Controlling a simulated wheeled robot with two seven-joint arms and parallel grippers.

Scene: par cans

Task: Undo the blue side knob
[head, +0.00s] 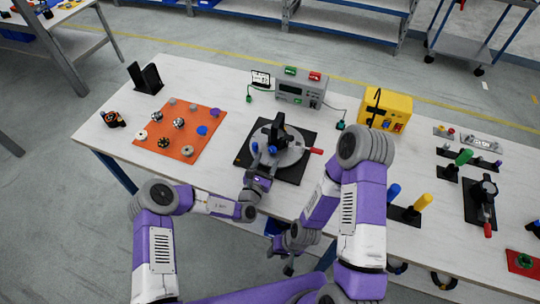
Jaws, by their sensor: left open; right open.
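A round grey fixture (296,152) with a black upright part stands on a black base plate (298,173) in the middle of the table. A small blue side knob (255,147) shows at the fixture's left side, and another blue spot shows near its front. My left gripper (262,166) is open at the fixture's front left edge, just below the blue parts. I cannot tell whether it touches them. My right gripper (289,267) is open and empty, low in front of the table edge.
An orange mat (170,147) with several knobs lies to the left. A red handle (316,151) sticks out right of the fixture. A grey box (301,91) and a yellow box (384,108) stand behind. Blue and yellow (423,202) handles stand to the right.

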